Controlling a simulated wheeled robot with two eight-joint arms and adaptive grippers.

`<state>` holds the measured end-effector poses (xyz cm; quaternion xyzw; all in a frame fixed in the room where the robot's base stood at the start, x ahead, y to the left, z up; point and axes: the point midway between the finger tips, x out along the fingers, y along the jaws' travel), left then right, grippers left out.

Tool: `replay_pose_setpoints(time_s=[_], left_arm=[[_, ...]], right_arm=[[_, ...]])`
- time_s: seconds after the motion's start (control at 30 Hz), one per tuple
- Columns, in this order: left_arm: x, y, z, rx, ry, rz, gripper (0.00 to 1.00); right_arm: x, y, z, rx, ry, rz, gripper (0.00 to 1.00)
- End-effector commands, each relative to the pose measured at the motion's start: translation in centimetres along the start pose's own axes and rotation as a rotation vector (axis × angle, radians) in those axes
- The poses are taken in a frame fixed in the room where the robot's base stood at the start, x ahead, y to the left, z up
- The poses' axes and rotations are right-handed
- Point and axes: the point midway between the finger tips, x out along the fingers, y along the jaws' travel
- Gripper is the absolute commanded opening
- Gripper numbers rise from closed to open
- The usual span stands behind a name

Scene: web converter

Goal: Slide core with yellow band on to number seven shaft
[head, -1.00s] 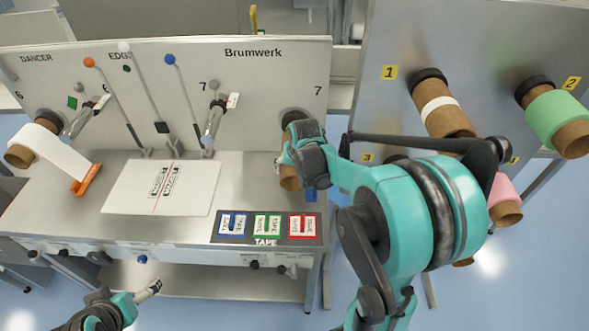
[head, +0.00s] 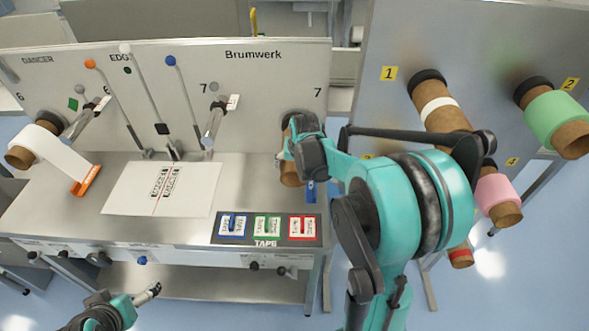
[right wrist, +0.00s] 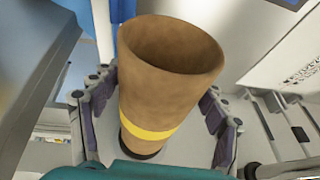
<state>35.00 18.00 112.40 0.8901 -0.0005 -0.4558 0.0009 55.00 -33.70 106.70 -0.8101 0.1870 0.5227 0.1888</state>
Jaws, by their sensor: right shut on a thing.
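The brown core with a yellow band (right wrist: 148,130) fills the middle of the right wrist view, its open end towards the camera. A dark ring shows beyond the banded end. In the head view, part of the core (head: 290,174) shows below my right gripper (head: 298,150), which is shut on it. The core is in line with the dark hub (head: 297,117) beside the right-hand number 7. The gripper hides most of that hub and any shaft, so how far the core sits on it is unclear. My left gripper (head: 152,292) is low at the left, its opening unclear.
A side panel on the right holds white-banded (head: 440,108), green (head: 555,118), pink (head: 498,196) and red-banded (head: 461,255) cores. A tape tray (head: 267,242) lies on the bench below. Another core with white web (head: 48,150) sits on the left.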

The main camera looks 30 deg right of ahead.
Motion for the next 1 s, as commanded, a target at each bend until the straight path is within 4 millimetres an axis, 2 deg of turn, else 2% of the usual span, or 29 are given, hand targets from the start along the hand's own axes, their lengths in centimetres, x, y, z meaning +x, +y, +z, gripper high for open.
replay_pose_setpoints(time_s=[0.47,0.5,0.6,1.0], left_arm=[[0.3,0.0,0.2,0.0,0.0,0.0,0.98],[0.4,0.0,0.3,0.0,0.0,0.0,0.98],[0.4,0.0,0.3,0.0,0.0,0.0,0.98],[0.5,0.0,0.3,0.0,0.0,0.0,0.98]], right_arm=[[1.2,0.2,-2.5,0.0,0.008,0.002,0.22],[1.3,0.2,-2.7,0.0,0.007,0.002,0.17],[1.5,0.3,-3.1,0.0,0.007,0.003,0.17],[1.7,0.3,-3.5,0.0,0.005,0.003,0.17]])
